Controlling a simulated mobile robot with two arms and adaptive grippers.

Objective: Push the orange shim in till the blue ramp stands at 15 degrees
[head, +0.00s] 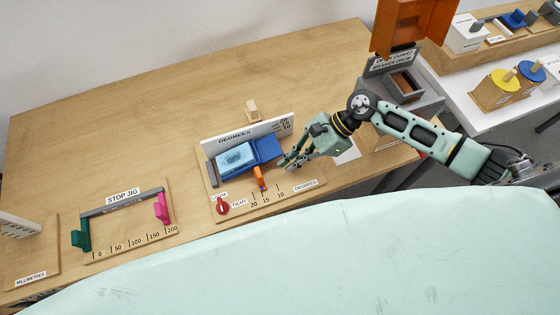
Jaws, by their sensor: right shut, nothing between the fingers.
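The blue ramp (266,149) sits on a wooden board in front of a white upright scale marked DEGREES. A light blue block (236,158) lies on its left part. The orange shim (259,178) stands at the ramp's front edge, above the board's printed 20, 15, 10 scale, near the 15 mark. The ramp's exact angle is too small to read. My right gripper (286,163) is shut and empty just right of the ramp and shim; I cannot tell whether it touches them. My left gripper is not in view.
A red knob (222,206) between LOOSE and TIGHT labels is at the board's front left. The stop jig (121,199) with green and pink stops stands further left. An orange guard (408,28) rises at the back right. The table's back left is clear.

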